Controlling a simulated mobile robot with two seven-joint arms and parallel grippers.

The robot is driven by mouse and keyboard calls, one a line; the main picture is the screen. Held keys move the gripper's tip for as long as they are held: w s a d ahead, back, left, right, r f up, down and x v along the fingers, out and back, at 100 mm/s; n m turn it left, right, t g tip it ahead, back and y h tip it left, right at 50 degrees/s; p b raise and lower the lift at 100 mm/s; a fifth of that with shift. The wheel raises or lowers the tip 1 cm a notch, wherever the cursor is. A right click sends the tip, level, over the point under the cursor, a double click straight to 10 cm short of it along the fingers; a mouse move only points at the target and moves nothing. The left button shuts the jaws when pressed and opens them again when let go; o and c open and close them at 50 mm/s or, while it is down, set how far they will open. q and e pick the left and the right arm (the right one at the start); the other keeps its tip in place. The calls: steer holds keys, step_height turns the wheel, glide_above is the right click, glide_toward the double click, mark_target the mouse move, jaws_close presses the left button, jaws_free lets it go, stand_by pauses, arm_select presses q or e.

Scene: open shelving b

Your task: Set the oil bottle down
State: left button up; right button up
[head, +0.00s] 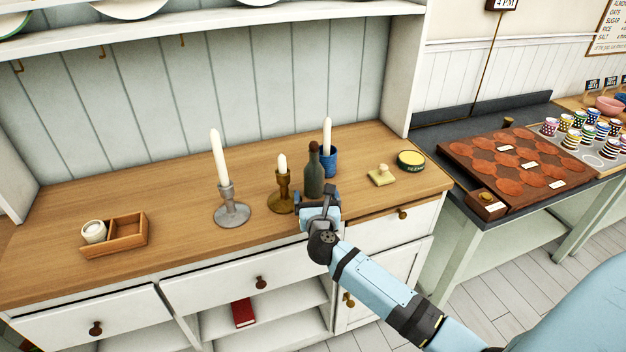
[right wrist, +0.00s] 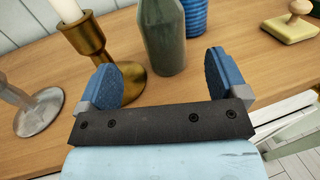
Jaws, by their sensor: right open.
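The oil bottle (head: 314,175) is dark green with a brown top and stands upright on the wooden dresser top (head: 160,195). It also shows in the right wrist view (right wrist: 164,38), where its lower part rests on the wood just beyond my fingertips. My right gripper (head: 318,197) is in front of the bottle in the head view. In the right wrist view my right gripper (right wrist: 163,75) has its two blue fingers spread wide, with nothing held between them. My left gripper is not in view.
A grey candlestick (head: 230,208), a stamp-like block (head: 381,177) and a green-yellow tin (head: 410,160) stand nearby. A wooden tray (head: 127,231) is far left.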

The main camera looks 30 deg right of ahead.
mark_target(315, 184)
steer(key=x, duration=0.3)
steer(key=shift+w+d, duration=0.15)
steer(key=shift+w, duration=0.1)
steer(key=shift+f+x, duration=0.2)
steer(key=shift+x, duration=2.5)
steer(key=shift+s+d, duration=0.15)
steer(key=shift+c, duration=0.4)
steer(key=c, duration=1.1)
steer(key=shift+c, duration=0.6)
steer(key=shift+r, duration=0.1)
steer(key=shift+r, duration=0.1)
